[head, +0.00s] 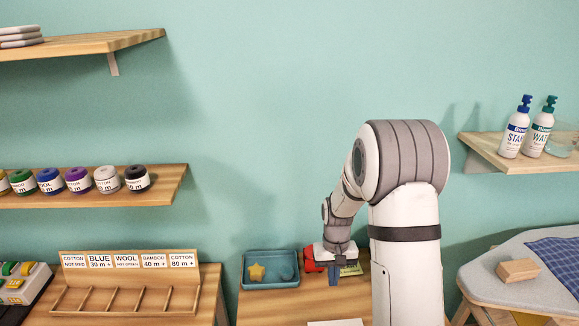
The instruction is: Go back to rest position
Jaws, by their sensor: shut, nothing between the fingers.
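My gripper (335,274) shows in the head view, low over the wooden table (262,307), at the end of my bent white and grey arm. It points down and is shut with nothing in it. Behind and beside it are a red object (310,260) and a small yellow-green item (351,269), both partly hidden by the gripper. I cannot tell whether the gripper touches them.
A blue tray (245,283) with a yellow star stands left of my gripper. A labelled wooden rack (130,263) is further left. Shelves hold thread spools (77,180) and two bottles (514,128). An ironing board (480,278) with a wooden block (518,270) is at right.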

